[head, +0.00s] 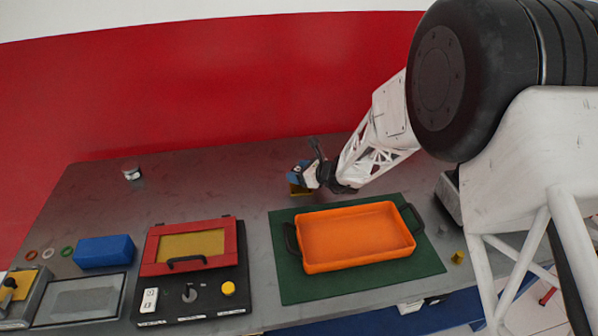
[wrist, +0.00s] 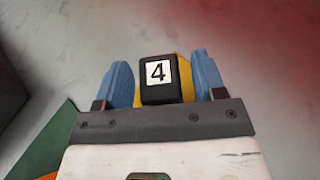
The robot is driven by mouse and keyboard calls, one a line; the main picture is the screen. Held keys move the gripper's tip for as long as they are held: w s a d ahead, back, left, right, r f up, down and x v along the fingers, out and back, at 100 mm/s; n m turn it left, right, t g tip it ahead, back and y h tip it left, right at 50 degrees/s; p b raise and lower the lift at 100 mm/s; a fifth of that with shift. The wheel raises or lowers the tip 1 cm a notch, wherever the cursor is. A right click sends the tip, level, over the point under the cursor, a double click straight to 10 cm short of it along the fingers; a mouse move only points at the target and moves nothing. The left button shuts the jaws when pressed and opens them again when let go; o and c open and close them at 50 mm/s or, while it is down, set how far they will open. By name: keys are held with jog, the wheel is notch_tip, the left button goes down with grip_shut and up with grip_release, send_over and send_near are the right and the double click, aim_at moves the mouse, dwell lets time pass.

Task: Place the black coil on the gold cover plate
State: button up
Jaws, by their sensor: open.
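A black block with a white label reading 4, which I take as the black coil (wrist: 159,80), sits between my gripper's blue fingers in the wrist view. A gold piece (wrist: 187,88) shows just behind or under it on both sides; I take it as the gold cover plate. My gripper (wrist: 163,76) is open, one finger on each side of the block with narrow gaps. In the head view my gripper (head: 300,178) is low over the bench's back part, with the gold piece (head: 299,190) at its fingers. The coil is not distinct there, and the contact between coil and plate is hidden.
An orange tray (head: 357,237) with black handles stands on a green mat (head: 300,288) in front of my gripper. Left are a red-framed panel (head: 150,262) and a blue block (head: 104,251). A small can (head: 132,173) stands back left. The bench's back left is mostly clear.

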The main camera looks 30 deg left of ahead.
jog(key=shift+r, duration=0.1)
jog(key=shift+d+r, duration=0.1)
jog(key=shift+d, duration=0.05)
jog(key=v, duration=1.1)
jog(key=shift+d, duration=0.35)
jog(key=shift+r, duration=0.2)
dwell(0.3)
